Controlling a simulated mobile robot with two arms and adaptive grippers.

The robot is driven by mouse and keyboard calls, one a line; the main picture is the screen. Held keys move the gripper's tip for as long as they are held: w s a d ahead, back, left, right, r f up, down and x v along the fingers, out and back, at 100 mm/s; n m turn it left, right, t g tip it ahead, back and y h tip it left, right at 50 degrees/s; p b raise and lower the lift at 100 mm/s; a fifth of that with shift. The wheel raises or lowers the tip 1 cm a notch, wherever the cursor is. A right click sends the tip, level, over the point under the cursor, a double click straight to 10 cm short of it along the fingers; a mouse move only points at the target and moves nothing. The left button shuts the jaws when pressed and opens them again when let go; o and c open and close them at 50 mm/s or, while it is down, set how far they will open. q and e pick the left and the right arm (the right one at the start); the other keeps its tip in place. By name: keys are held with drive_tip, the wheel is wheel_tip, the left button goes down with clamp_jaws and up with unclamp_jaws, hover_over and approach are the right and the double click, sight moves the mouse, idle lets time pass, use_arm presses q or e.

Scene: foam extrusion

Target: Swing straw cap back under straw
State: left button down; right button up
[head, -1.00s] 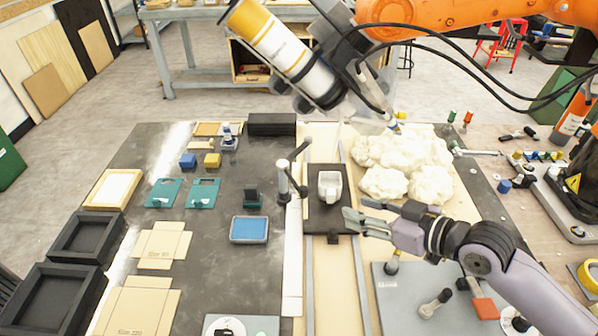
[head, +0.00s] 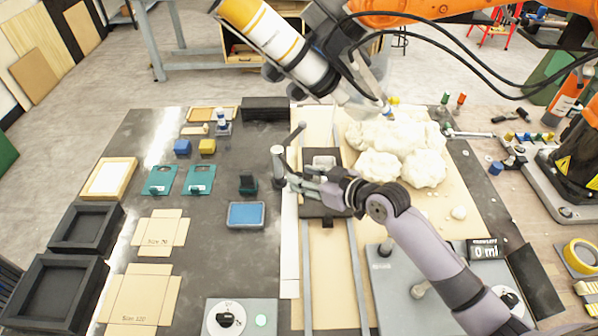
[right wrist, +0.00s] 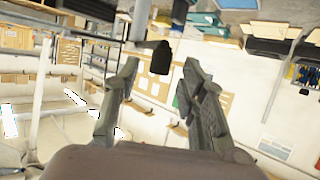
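The foam canister (head: 275,42), yellow and white, hangs tilted at the top of the head view, its thin straw (head: 386,108) ending just above white foam (head: 395,140). I cannot clearly make out a cap at the straw tip. A grey post (head: 278,158) with a dark swing lever (head: 296,133) stands left of a black platform (head: 322,155). My right gripper (head: 292,178) is open beside the post's lower part, over the platform's left edge. In the right wrist view, a dark knob (right wrist: 160,57) shows between its spread fingertips (right wrist: 162,68). My left gripper is out of view.
An orange robot arm (head: 440,10) and black cables cross above the foam. Left lie a blue-topped tray (head: 246,215), teal pieces (head: 200,180), flat cartons (head: 140,295) and black trays (head: 85,228). A 0 ml display (head: 484,251) stands at right.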

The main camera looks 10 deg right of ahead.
drive_tip(key=shift+x, duration=1.35)
drive_tip(key=shift+d, duration=0.1)
clamp_jaws()
